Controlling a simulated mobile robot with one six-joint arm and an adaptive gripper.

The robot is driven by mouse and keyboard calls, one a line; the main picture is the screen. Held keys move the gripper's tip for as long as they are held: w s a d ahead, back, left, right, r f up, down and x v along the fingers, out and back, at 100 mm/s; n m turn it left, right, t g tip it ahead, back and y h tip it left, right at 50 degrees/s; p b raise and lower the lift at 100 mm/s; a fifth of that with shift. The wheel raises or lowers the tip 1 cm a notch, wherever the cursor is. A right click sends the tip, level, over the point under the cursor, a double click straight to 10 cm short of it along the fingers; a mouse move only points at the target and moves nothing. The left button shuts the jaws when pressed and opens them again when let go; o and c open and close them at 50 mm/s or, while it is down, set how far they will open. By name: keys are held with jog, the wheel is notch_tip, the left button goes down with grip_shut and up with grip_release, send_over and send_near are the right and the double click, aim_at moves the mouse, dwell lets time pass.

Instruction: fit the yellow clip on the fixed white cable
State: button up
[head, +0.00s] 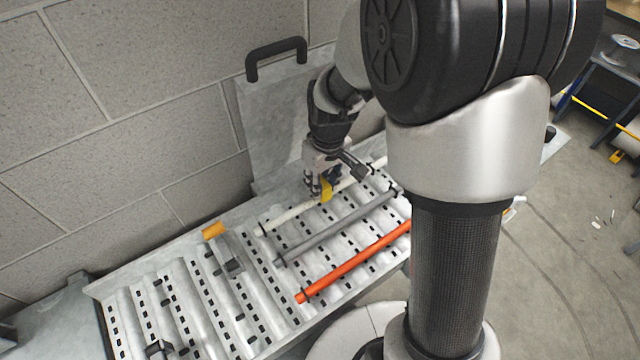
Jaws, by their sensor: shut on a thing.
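The white cable (290,214) lies across the slotted metal tray, the farthest of the parallel cables, nearest the wall. My gripper (325,188) is over its middle, pointing down, and is shut on the yellow clip (326,189). The clip is at the white cable in the picture; I cannot tell whether it is seated around the cable or just above it. My gripper and arm hide part of the white cable to the right of the clip.
A grey cable (330,232) and an orange cable (350,263) run parallel on the slotted tray (135,287). An orange piece (214,230) sits at the tray's back edge. A raised panel with a black handle (276,54) stands behind, near the block wall (130,60).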

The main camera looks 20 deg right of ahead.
jog(key=f, duration=0.2)
jog(key=shift+w+f, duration=0.25)
jog(key=shift+f, duration=0.1)
jog(key=shift+s+f, duration=0.1)
jog(key=o, duration=0.9)
jog(key=shift+c, duration=0.2)
